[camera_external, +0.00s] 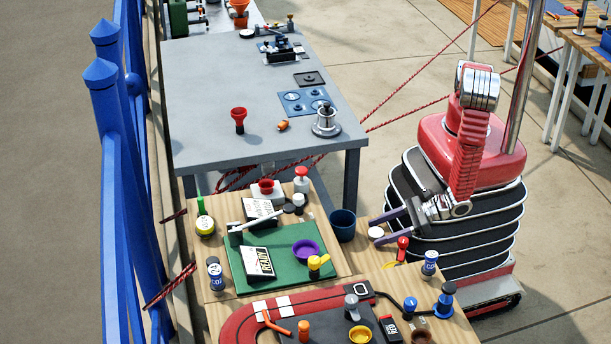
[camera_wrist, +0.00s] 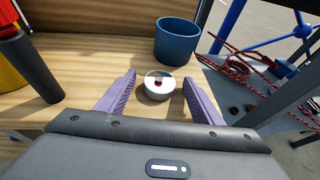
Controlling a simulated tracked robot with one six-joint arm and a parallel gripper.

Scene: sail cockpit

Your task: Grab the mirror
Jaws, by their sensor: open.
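A small round white piece with a shiny, reflective top (camera_wrist: 158,87), which looks like the mirror, stands on the wooden table. It also shows in the external view (camera_external: 376,232) near the table's right edge. My gripper (camera_wrist: 160,77) is open, with one purple finger on each side of the mirror. A gap shows between the mirror and each finger, and nothing is held. In the external view my gripper (camera_external: 371,232) reaches left from my red arm, low over the table.
A dark blue cup (camera_wrist: 177,41) stands just beyond the mirror. A red-topped tool (camera_external: 403,246) stands close to my gripper. A green mat (camera_external: 275,283) with a purple bowl (camera_external: 306,250) lies to the left. Red ropes (camera_wrist: 258,72) show past the table edge.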

